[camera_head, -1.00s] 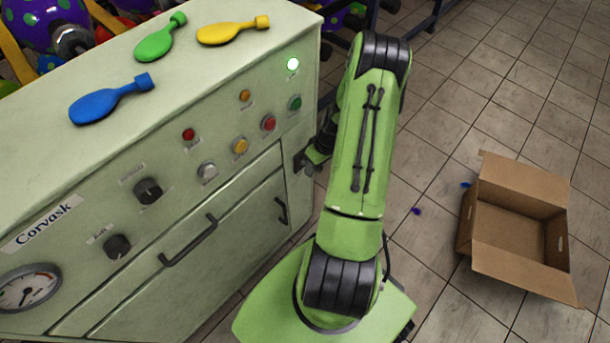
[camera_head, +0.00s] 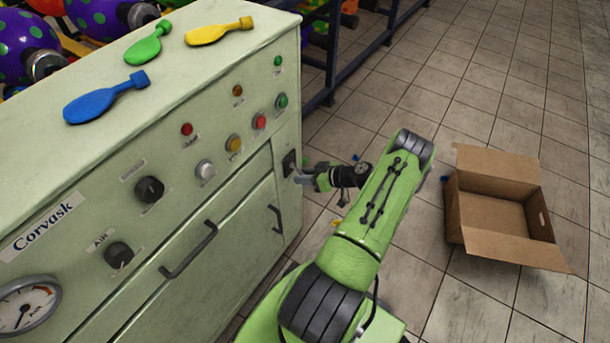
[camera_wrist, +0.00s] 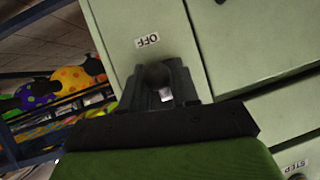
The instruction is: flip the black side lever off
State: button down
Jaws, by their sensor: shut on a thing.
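The black side lever sits on a dark plate (camera_head: 289,162) at the right end of the pale green machine front, mostly hidden by my gripper (camera_head: 303,178). In the wrist view the lever's dark round knob (camera_wrist: 157,74) is between the fingers of my gripper (camera_wrist: 160,82), which is shut on it. An OFF label (camera_wrist: 147,41), upside down, is on the panel just beyond the knob. The indicator light (camera_head: 277,61) at the top right of the machine front is dull green, not glowing.
An open cardboard box (camera_head: 500,215) stands on the tiled floor at right. A dark rack (camera_head: 330,60) is behind. Floor between is mostly clear.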

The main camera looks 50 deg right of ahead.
jog(key=shift+w+f+t, duration=0.15)
jog(key=shift+f+t, duration=0.4)
jog(key=shift+t, duration=0.25)
jog(key=c, duration=1)
grip_release()
jog(key=shift+o, duration=0.2)
jog(key=p+v, duration=0.2)
jog(key=v, duration=1.3)
jog(key=shift+s+p, duration=0.3)
jog(key=shift+s+d, duration=0.1)
jog(key=shift+d, duration=0.05)
